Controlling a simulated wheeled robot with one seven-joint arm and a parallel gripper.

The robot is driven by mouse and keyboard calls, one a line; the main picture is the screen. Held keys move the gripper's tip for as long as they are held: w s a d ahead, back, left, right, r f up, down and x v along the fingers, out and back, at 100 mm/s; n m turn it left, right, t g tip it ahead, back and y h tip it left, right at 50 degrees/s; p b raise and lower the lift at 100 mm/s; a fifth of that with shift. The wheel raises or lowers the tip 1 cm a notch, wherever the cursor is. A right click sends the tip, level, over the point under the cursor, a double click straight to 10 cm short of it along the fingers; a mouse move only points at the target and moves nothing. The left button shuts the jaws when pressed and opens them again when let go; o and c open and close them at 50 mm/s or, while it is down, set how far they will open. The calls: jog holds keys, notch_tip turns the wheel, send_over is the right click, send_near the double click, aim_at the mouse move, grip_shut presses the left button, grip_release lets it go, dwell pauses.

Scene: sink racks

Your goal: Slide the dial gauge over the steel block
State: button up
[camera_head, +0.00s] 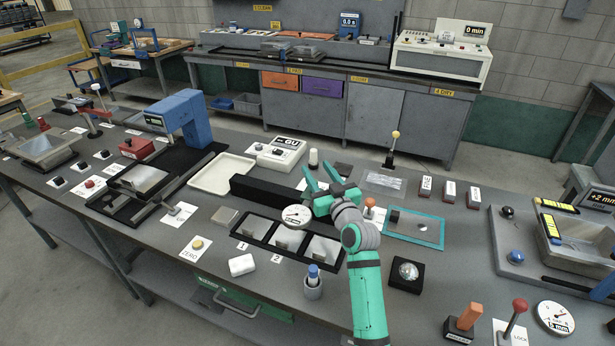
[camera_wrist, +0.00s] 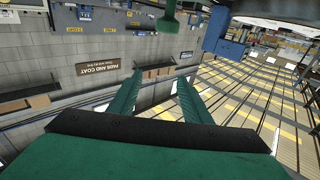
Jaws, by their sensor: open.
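A round white dial gauge (camera_head: 296,215) with a needle is at the black three-bay tray (camera_head: 262,238), just left of my wrist. Flat grey metal plates lie in the tray's bays. I cannot tell for certain which piece is the steel block; a small grey square block (camera_head: 225,217) lies left of the tray. My gripper (camera_head: 319,175) is above the bench, behind the gauge, with its two green fingers apart and nothing between them. In the wrist view my gripper (camera_wrist: 158,90) is also open and empty, facing the far wall; neither gauge nor block shows there.
A long black bar (camera_head: 268,192) lies behind the tray. Another dial (camera_head: 555,318) lies at front right. A cream tray (camera_head: 221,174) is empty.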

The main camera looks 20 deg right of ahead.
notch_tip(320, 180, down, 7)
jog(key=s, duration=0.2)
jog(key=shift+g, duration=0.4)
jog(key=w, duration=0.9)
jog(key=shift+w+d, duration=0.1)
jog(key=shift+d, duration=0.1)
jog(key=shift+w+a+r, duration=0.15)
jog(key=shift+w+a, duration=0.05)
jog(key=shift+w, duration=0.2)
jog(key=shift+y, duration=0.3)
